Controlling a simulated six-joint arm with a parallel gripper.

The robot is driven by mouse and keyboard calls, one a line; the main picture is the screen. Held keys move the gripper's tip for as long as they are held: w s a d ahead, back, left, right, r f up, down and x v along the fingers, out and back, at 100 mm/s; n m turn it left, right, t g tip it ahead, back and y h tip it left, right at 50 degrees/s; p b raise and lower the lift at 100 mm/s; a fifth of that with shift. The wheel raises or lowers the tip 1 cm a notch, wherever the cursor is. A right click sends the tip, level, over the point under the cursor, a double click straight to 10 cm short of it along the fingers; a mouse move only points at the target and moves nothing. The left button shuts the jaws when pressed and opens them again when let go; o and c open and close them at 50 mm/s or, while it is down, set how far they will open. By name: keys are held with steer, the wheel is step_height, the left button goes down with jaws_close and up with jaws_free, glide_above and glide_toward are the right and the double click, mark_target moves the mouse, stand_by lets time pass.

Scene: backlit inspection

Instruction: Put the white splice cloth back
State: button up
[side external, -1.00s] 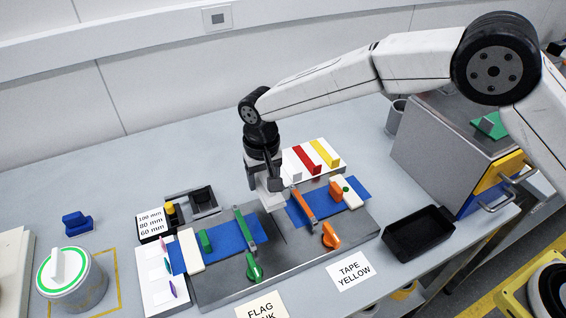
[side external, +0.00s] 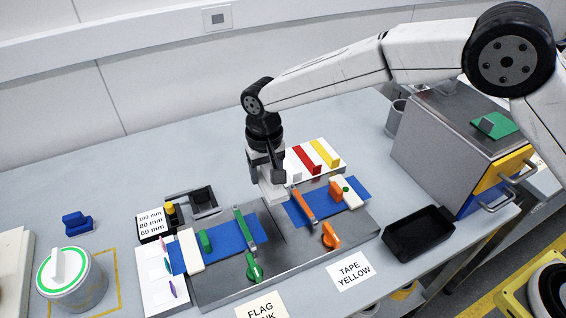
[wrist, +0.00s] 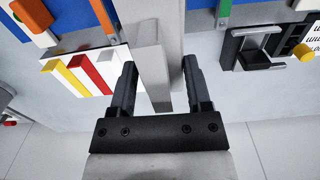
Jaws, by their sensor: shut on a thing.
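A pale block-shaped piece, which I take to be the white splice cloth (side external: 272,190), is at the lower end of my gripper (side external: 267,172) in the side view. In the wrist view the pale piece (wrist: 153,75) stands between the two dark fingers of my gripper (wrist: 158,88). My gripper is shut on it over the back middle of the grey metal plate (side external: 290,243). A white rack (side external: 327,147) with white, red (side external: 307,160) and yellow (side external: 325,153) upright pieces is close behind and to the right. I cannot tell whether the held piece touches the plate.
Blue strips with a green bar (side external: 245,230) and an orange bar (side external: 303,205) lie on the plate at either side. A black tray (side external: 418,235) and a grey cabinet (side external: 450,140) are at the right. A lidded can (side external: 72,285) is at the left.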

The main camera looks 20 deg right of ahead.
steer(key=s+d+r, duration=0.1)
steer(key=s+d, duration=0.2)
steer(key=d, duration=0.5)
steer(key=s+d+r, duration=0.1)
steer(key=s+d, duration=0.2)
steer(key=d, duration=0.6)
steer(key=s+d, duration=1.1)
steer(key=shift+s, duration=0.35)
steer(key=w+f, duration=0.2)
steer(key=w, duration=0.2)
steer(key=w+f, duration=0.3)
steer(key=w, duration=0.1)
steer(key=w+f, duration=0.3)
steer(key=w, duration=0.1)
steer(key=shift+w+a+f, duration=0.25)
steer(key=shift+w, duration=0.15)
steer(key=shift+w+f, duration=0.4)
